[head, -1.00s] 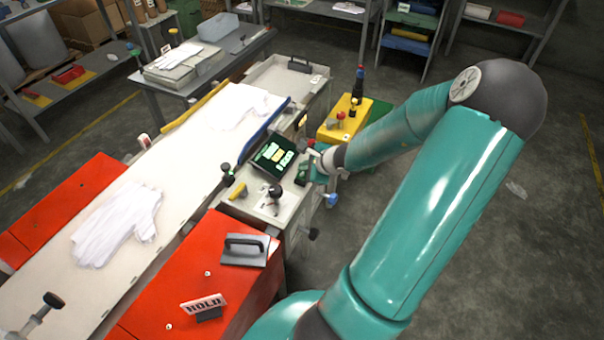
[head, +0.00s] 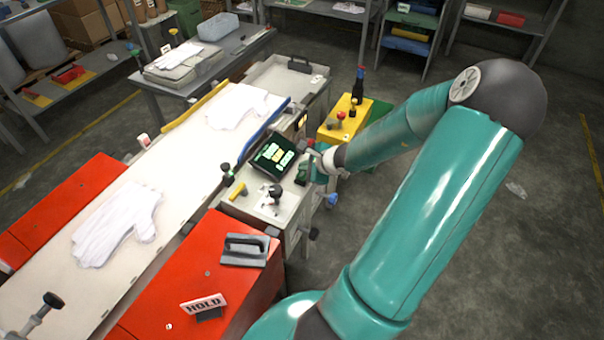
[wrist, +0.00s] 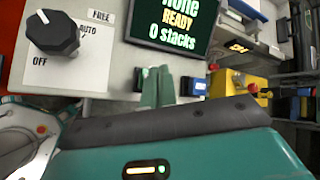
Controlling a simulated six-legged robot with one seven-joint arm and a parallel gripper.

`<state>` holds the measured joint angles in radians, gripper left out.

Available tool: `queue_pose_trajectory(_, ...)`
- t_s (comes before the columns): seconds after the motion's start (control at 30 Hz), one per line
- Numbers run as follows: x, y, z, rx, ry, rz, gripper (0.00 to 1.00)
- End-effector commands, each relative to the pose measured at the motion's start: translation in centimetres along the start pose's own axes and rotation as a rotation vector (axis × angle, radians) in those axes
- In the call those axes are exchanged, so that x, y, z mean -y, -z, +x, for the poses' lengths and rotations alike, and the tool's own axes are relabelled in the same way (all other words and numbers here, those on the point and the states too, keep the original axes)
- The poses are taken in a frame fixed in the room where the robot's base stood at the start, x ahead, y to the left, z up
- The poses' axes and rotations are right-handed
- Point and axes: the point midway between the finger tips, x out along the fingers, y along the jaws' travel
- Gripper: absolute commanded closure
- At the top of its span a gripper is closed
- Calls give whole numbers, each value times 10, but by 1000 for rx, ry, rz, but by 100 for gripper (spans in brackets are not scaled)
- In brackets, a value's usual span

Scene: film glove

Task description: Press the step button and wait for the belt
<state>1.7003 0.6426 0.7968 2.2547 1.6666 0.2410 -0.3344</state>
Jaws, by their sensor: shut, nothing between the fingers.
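The control box (head: 250,197) stands beside the white belt (head: 170,165) and carries a tilted screen (head: 272,158). In the wrist view the screen (wrist: 168,22) reads READY and 0 stacks. My gripper (head: 303,172) is shut and empty at the right edge of the box, beside the screen. In the wrist view my green fingertips (wrist: 157,84) are together, low over the panel below the screen. I cannot make out the step button; my fingers may hide it. White gloves lie on the belt, one near (head: 118,222) and one farther off (head: 238,106).
A black knob (wrist: 53,33) sits on a plate marked OFF, AUTO and FREE. Red covers (head: 215,275) flank the belt, one bearing a HOLD sign (head: 204,305). A yellow box (head: 343,120) with buttons stands behind my gripper. Open floor lies to the right.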

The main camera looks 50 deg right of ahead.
Motion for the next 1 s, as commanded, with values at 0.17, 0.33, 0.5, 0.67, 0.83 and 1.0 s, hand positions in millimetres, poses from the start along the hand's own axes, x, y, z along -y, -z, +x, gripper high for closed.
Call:
queue_pose_trajectory(0.17,0,0,0,0,0,0,100)
queue_pose_trajectory(0.33,-1,0,1,0,-1,1,100)
queue_pose_trajectory(0.5,-4,3,6,1,-1,0,100)
queue_pose_trajectory(0.67,-4,4,6,0,0,-1,100)
queue_pose_trajectory(0.83,-4,4,6,0,0,0,100)
queue_pose_trajectory(1.0,-5,5,7,0,0,1,100)
